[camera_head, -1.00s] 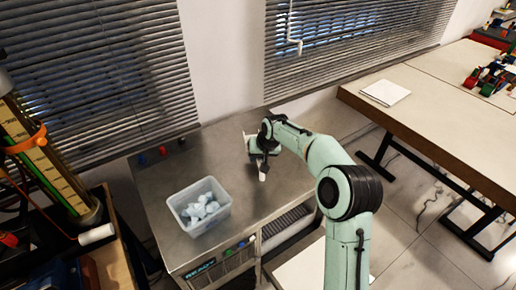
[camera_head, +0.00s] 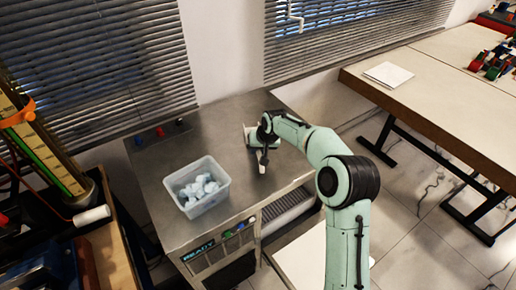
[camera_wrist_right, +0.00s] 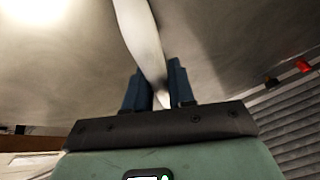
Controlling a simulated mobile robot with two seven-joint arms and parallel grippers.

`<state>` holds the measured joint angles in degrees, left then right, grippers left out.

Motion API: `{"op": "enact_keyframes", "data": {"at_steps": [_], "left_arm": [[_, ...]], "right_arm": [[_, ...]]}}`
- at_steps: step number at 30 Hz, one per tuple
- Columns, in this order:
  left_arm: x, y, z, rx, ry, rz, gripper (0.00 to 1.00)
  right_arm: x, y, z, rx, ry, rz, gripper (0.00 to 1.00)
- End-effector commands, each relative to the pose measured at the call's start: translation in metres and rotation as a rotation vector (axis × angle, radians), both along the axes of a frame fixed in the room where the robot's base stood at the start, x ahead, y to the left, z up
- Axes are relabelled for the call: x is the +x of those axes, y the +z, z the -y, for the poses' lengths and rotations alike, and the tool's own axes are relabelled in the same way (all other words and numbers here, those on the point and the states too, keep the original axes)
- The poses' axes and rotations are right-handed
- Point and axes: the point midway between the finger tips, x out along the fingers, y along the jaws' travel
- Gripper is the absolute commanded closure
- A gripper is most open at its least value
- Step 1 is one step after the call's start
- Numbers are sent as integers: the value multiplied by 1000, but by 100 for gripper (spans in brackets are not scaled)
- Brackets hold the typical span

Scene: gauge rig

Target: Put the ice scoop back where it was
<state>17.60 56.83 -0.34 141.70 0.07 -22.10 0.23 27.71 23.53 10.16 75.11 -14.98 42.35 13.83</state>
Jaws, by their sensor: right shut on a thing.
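My right gripper (camera_head: 262,148) is above the right part of the steel counter (camera_head: 225,122). It is shut on the ice scoop (camera_head: 263,168), whose pale end sticks out below the jaws. In the right wrist view the scoop (camera_wrist_right: 143,38) is a long white piece running up from between the two dark fingers (camera_wrist_right: 158,88). The gripper and wrist hide much of the scoop in the head view. I cannot tell whether it touches the counter. My left gripper is not in view.
A clear bin (camera_head: 222,193) holding pale ice lumps (camera_head: 198,187) stands on the counter left of the gripper. Small red and blue knobs (camera_head: 160,131) sit near the back left. A wooden table (camera_head: 440,90) stands right. The counter between bin and gripper is clear.

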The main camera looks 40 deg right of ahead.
Motion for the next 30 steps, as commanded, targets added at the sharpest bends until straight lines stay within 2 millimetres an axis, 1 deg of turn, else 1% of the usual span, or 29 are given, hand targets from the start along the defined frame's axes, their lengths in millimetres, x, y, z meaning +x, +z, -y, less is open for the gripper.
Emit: {"op": "enact_keyframes", "data": {"at_steps": [8,29,30], "left_arm": [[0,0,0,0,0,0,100],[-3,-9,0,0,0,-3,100],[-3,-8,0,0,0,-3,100]], "right_arm": [[0,0,0,0,0,1,100],[0,-15,0,0,0,1,100],[0,-14,0,0,0,1,67]]}}
